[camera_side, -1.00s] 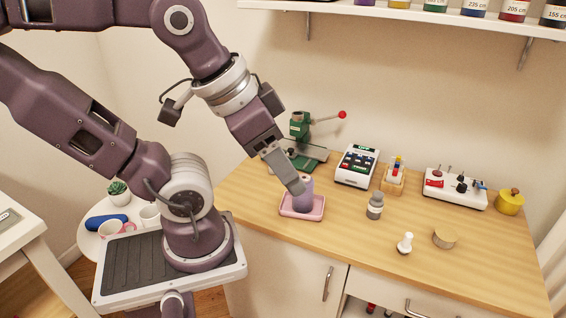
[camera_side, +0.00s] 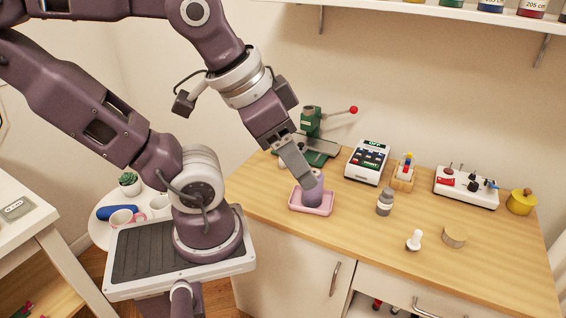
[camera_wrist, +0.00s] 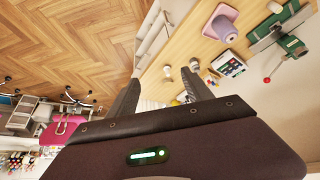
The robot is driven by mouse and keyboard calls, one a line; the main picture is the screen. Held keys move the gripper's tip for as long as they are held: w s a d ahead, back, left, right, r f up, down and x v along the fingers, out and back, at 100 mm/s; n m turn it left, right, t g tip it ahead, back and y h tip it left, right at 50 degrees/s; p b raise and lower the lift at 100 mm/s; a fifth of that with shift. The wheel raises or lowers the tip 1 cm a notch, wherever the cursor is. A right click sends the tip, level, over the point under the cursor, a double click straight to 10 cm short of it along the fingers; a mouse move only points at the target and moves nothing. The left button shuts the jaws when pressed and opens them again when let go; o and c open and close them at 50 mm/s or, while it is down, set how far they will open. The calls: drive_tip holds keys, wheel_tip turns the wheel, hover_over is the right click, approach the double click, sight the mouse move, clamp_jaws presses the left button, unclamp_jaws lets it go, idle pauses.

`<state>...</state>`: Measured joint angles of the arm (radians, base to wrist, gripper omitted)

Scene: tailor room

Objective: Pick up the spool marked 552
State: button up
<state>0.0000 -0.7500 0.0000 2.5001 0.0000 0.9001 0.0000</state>
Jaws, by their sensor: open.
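No marking 552 can be read on anything in these views, so I cannot tell which thing is that spool. A purple rounded object (camera_side: 313,193) stands on a pink tray (camera_side: 326,209) on the counter; its top is partly hidden by my gripper in the side view. My gripper (camera_side: 311,181) hangs over or in front of it there. In the wrist view the purple object (camera_wrist: 226,26) lies up and right of the fingers. There my gripper (camera_wrist: 161,76) is open, with nothing between its fingertips.
A green press (camera_side: 318,145) with a red knob, a keypad device (camera_side: 367,163), a grey bottle (camera_side: 385,202), a white knobbed piece (camera_side: 414,240) and a round wooden piece (camera_side: 453,237) stand on the counter. Coloured labelled containers (camera_side: 531,9) are cut off above.

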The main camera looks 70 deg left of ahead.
drive_tip(key=shift+c, duration=0.5)
drive_tip(key=shift+c, duration=0.7)
